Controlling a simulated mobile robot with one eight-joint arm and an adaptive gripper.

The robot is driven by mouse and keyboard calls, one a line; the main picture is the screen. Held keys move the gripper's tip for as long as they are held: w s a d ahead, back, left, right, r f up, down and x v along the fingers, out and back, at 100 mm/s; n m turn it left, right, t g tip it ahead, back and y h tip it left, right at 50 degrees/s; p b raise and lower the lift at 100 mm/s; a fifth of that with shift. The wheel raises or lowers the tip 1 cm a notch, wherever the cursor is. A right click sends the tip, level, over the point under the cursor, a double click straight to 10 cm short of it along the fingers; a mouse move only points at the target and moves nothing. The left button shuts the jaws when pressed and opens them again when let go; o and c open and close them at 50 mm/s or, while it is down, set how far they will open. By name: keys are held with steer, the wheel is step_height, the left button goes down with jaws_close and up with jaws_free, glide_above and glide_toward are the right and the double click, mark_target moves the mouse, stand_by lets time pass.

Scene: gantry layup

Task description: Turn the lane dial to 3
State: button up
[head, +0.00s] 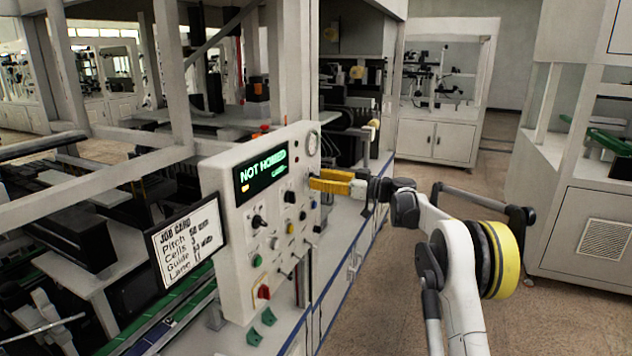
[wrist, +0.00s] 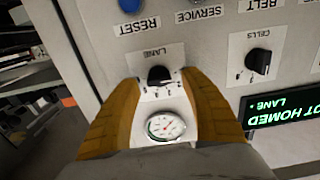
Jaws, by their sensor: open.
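The lane dial (wrist: 160,76) is a small black knob on a white plate labelled LANE, seen upside down in the wrist view. Its pointer setting is too small to read. My gripper (head: 316,180) has yellow fingers and reaches the upper right part of the control panel (head: 240,220) in the head view. In the wrist view the open fingers stand on either side of the lane dial, and I cannot tell whether they touch it. The head view does not show the dial clearly. The green display (head: 262,170) reads NOT HOMED, with a LANE line below.
A round gauge (wrist: 166,126) sits close to the dial, between my fingers. The CELLS knob (wrist: 258,62) and blue RESET button (wrist: 131,5) are nearby. A job card (head: 186,242) hangs left of the panel. Open floor (head: 385,285) lies to the right.

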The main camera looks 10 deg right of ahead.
steer(key=shift+w+a, duration=0.35)
steer(key=shift+a, duration=0.1)
jaws_close()
